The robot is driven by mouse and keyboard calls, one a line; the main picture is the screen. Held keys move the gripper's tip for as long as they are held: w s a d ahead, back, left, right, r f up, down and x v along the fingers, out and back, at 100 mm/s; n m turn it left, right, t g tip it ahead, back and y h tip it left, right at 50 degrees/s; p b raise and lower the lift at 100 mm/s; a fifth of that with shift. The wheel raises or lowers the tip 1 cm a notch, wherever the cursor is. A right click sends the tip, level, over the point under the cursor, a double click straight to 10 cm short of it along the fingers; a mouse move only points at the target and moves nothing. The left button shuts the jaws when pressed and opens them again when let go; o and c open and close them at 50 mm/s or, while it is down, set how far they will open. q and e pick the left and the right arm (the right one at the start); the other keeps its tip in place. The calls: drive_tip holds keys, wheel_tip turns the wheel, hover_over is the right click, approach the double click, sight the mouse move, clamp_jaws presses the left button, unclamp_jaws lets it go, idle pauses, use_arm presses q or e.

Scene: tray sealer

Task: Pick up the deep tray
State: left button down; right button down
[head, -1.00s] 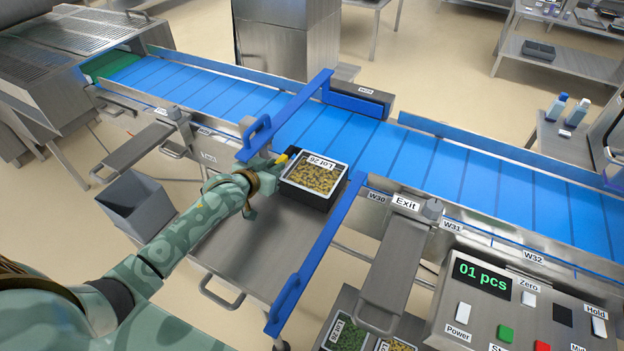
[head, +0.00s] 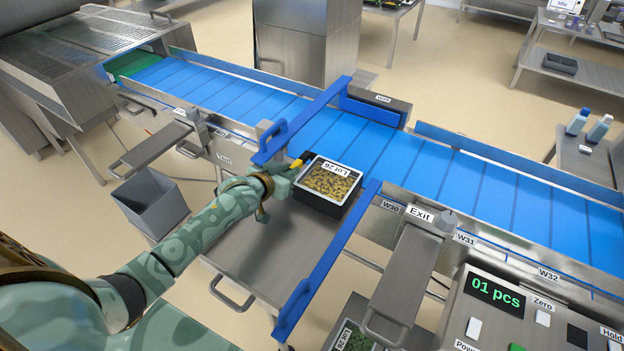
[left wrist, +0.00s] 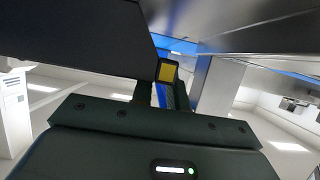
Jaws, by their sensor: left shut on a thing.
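The deep tray (head: 325,205) is a black tray with a pale rim, filled with yellow-brown pieces and labelled Lot 26. It appears level, over the back of the steel table, beside the blue belt and between two blue guide bars. My left gripper (head: 299,161), with yellow on its finger, is shut on the tray's left back side. I cannot tell if the tray's underside touches the table. In the left wrist view a yellow finger pad (left wrist: 168,73) shows beside a large dark shape at upper left, too close to make out. My right gripper is out of view.
The blue guide bars (head: 326,262) and (head: 305,118) flank the tray. The belt (head: 440,165) behind is empty nearby. The steel table (head: 262,245) is bare in front. A control panel (head: 530,300) reading 01 pcs and more trays (head: 352,337) are at front right. A grey bin (head: 150,200) stands left.

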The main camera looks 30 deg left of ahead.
use_arm(q)
drive_tip(key=shift+s, duration=0.1)
drive_tip(key=shift+s+r, duration=0.15)
drive_tip(key=shift+r, duration=0.15)
drive_tip(key=shift+d+f+p+v, duration=0.4)
drive_tip(key=shift+p+v, duration=1.15)
drive_tip(key=shift+v, duration=6.4)
drive_tip(key=w+d+r+b, duration=0.1)
drive_tip(key=d+r+b, duration=0.2)
drive_tip(key=d+b, duration=0.2)
drive_tip(key=w+d+r+y+b, duration=0.1)
drive_tip(key=w+d+r+b, duration=0.1)
drive_tip(key=d+b, duration=0.3)
drive_tip(key=shift+w+d+r+n, duration=0.3)
drive_tip(key=shift+d+r+n, duration=0.1)
drive_tip(key=shift+d, duration=1.2)
